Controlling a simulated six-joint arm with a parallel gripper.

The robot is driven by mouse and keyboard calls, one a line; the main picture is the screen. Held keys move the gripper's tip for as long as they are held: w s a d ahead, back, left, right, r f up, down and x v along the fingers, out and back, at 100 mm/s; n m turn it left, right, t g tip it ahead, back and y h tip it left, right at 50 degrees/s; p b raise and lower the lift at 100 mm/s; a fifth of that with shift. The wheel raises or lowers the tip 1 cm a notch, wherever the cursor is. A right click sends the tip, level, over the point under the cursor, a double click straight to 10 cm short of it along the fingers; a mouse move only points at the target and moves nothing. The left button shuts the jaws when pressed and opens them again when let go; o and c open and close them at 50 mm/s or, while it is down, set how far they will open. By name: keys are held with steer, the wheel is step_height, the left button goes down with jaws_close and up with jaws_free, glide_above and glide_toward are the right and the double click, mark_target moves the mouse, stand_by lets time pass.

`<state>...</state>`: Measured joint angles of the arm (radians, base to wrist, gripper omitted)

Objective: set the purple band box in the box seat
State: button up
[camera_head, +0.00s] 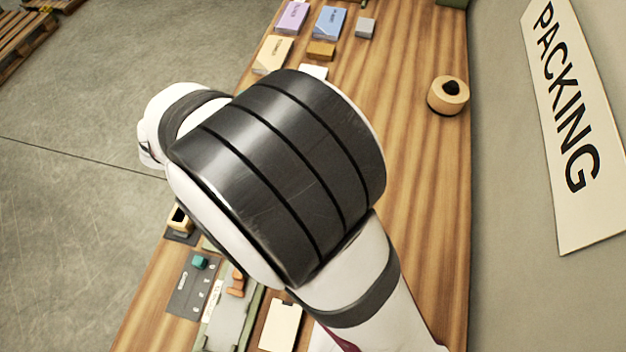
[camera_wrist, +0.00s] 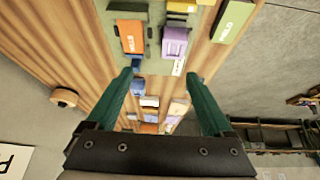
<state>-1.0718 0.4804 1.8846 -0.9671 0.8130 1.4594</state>
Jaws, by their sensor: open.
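A purple box (camera_wrist: 174,42) with a pale label at its lower end shows in the wrist view. It sits at the edge of a green fixture (camera_wrist: 154,66), beyond my fingertips. My gripper (camera_wrist: 160,75) has its two green fingers wide apart with nothing held between them. A lavender flat box (camera_head: 291,17) lies at the far end of the bench in the head view. I cannot tell which purple one is the band box, and the box seat is not clearly identifiable. My arm hides the bench middle and my gripper in the head view.
An orange block (camera_wrist: 131,37) and a green block (camera_wrist: 234,20) flank the purple box. A tape roll (camera_head: 448,95) stands near the bench's wall side. The bench's right strip is mostly clear.

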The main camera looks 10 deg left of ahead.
steer(key=d+r+m+g+h, duration=0.1)
steer(key=d+r, duration=0.2)
steer(key=d, duration=0.6)
steer(key=d+r+m+g+h, duration=0.1)
steer(key=d+r+m+g, duration=0.15)
steer(key=d, duration=0.75)
steer(key=s+d+r+m+g+y, duration=0.1)
steer(key=s+d+y, duration=0.1)
steer(key=s+d, duration=0.3)
steer(key=s+d+r+g+y, duration=0.1)
steer(key=s+d, duration=0.4)
steer(key=s, duration=0.6)
steer(key=shift+s+d+r+m+y, duration=0.2)
steer(key=shift+r+m+y, duration=0.15)
steer(key=shift+y, duration=0.25)
steer(key=shift+g, duration=0.25)
